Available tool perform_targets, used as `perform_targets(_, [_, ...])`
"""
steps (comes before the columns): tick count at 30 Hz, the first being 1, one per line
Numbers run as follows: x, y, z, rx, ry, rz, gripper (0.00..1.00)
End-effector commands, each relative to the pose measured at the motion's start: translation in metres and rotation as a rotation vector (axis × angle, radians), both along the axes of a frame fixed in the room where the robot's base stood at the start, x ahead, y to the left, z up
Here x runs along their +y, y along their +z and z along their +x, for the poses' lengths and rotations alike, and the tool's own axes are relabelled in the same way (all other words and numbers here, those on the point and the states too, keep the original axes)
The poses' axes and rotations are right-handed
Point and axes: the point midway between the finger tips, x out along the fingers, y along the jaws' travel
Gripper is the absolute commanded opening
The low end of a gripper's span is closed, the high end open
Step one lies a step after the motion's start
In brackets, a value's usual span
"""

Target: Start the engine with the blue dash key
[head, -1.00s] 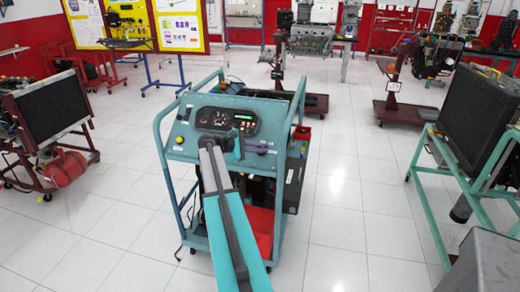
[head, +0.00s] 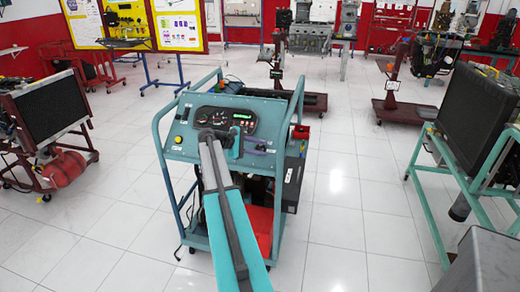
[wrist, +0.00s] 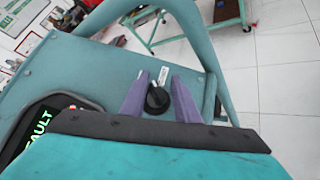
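The blue-green engine trainer (head: 182,153) stands in the middle of the head view with its dash panel facing me. In the wrist view a small black key-like knob (wrist: 157,99) sits on the blue-green panel (wrist: 95,70), with a pale label just above it. I see no blue on the knob. My gripper (wrist: 158,92) has two purple fingers standing apart, one on each side of the knob. I cannot tell whether either finger touches it.
A dark display with green letters reading "FAULT" (wrist: 39,124) is at the wrist view's left. The trainer's tube frame (wrist: 200,35) rises close beyond the fingers. A radiator stand (head: 475,105) is at right, and a red-framed radiator (head: 48,108) at left. White floor lies between.

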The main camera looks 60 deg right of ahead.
Motion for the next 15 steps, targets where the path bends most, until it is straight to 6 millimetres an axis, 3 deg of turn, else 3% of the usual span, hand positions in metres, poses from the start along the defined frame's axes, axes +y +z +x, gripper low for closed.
perform_targets(8, [0.002,0.002,0.003,-0.001,0.004,-0.001,0.28])
perform_targets(15, [0.017,0.009,0.015,-0.002,0.006,-0.002,0.28])
